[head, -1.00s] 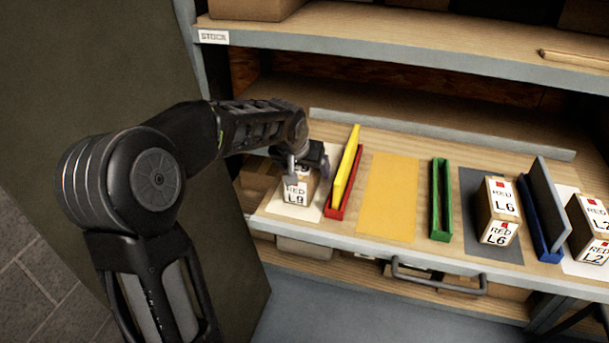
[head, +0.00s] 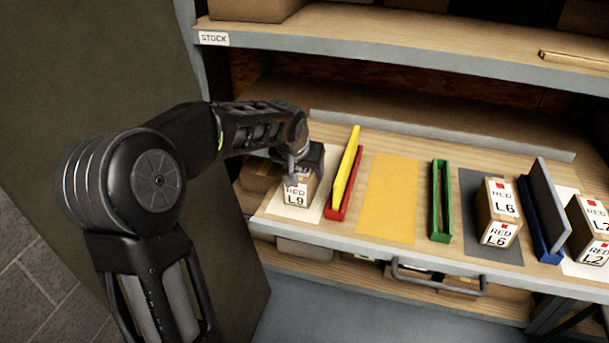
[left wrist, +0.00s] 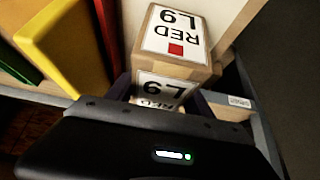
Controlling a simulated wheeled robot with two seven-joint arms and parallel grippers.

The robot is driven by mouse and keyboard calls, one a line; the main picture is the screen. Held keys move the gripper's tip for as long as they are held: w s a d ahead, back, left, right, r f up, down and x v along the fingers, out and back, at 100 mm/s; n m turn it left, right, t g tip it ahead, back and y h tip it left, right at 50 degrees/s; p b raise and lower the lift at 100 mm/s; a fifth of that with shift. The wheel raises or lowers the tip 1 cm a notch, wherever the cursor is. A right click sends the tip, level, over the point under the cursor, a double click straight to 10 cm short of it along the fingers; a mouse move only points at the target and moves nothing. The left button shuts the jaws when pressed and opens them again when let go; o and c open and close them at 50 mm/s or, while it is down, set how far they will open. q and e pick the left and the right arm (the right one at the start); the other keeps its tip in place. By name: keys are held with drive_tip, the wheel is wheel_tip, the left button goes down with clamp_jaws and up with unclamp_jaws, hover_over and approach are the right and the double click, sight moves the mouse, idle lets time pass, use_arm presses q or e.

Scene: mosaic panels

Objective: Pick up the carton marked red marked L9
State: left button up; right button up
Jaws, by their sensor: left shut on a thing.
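The carton marked RED L9 (head: 297,196) is a small brown box with white labels. It stands on a white panel (head: 311,212) at the left end of the shelf board. My left gripper (head: 300,178) comes down over it from above and is shut on it, hiding much of its top. In the left wrist view the L9 carton (left wrist: 172,48) sits between the fingers, its two labels showing with a red square on one. I cannot tell any gap between the carton and the panel. My right gripper is not in view.
A red holder with a yellow plate (head: 345,175) stands close right of the carton. Further right are a yellow panel (head: 388,195), a green holder (head: 441,200), an L6 carton (head: 498,212), a blue holder (head: 540,220) and an L2 carton (head: 590,228). A STOCK shelf (head: 400,50) overhangs behind.

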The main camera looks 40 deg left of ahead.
use_arm(q)
clamp_jaws()
idle(0.3)
drive_tip(key=shift+w+r, duration=0.1)
drive_tip(key=shift+r, duration=0.05)
drive_tip(key=shift+r, duration=0.1)
drive_tip(key=shift+r, duration=0.3)
wheel_tip(320, 180, up, 9)
drive_tip(key=shift+r+p, duration=0.1)
drive_tip(key=shift+p, duration=0.85)
